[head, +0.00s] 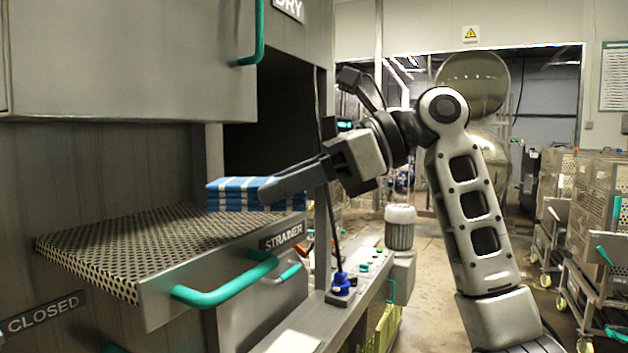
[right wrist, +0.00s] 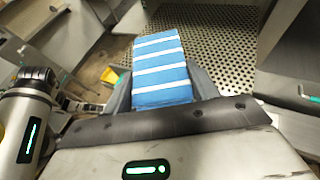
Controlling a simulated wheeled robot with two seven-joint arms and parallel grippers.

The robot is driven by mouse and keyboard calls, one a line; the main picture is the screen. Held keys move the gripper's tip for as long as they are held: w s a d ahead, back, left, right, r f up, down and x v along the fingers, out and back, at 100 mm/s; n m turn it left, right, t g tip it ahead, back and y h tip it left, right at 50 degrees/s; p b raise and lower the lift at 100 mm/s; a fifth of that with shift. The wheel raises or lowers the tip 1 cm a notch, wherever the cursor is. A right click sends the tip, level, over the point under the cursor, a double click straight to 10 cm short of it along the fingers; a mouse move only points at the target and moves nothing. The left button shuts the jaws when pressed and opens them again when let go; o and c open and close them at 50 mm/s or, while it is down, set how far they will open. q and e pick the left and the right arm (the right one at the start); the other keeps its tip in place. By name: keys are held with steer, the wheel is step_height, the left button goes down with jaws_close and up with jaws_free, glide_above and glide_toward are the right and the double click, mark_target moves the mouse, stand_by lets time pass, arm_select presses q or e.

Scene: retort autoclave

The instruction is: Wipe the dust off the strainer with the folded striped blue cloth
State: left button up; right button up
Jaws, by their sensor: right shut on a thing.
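The folded blue cloth with white stripes (head: 229,194) is at the far end of the strainer, also in the right wrist view (right wrist: 160,68). My right gripper (head: 280,188) is shut on the cloth, its fingers on either side of it in the right wrist view (right wrist: 160,90). The strainer is a pulled-out perforated metal drawer (head: 120,240) with a teal handle and a "STRAINER" label; its holes also show in the right wrist view (right wrist: 215,40). I cannot tell whether the cloth touches the mesh. Dust is not clearly visible. My left gripper is out of view.
A steel cabinet panel (head: 120,60) with a teal handle overhangs the strainer. A narrow ledge with a blue knob (head: 341,284) and green buttons runs to its right. Wheeled perforated carts (head: 590,220) stand at far right. The air directly above the near mesh is clear.

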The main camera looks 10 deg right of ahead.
steer(key=w+a, duration=0.3)
steer(key=a, duration=0.1)
steer(key=w+a+f, duration=0.1)
steer(key=w+a, duration=0.1)
steer(key=a, duration=0.2)
steer(key=w+a+f, duration=0.1)
steer(key=w+a, duration=0.2)
steer(key=a, duration=0.1)
steer(key=shift+w, duration=0.35)
stand_by(0.4)
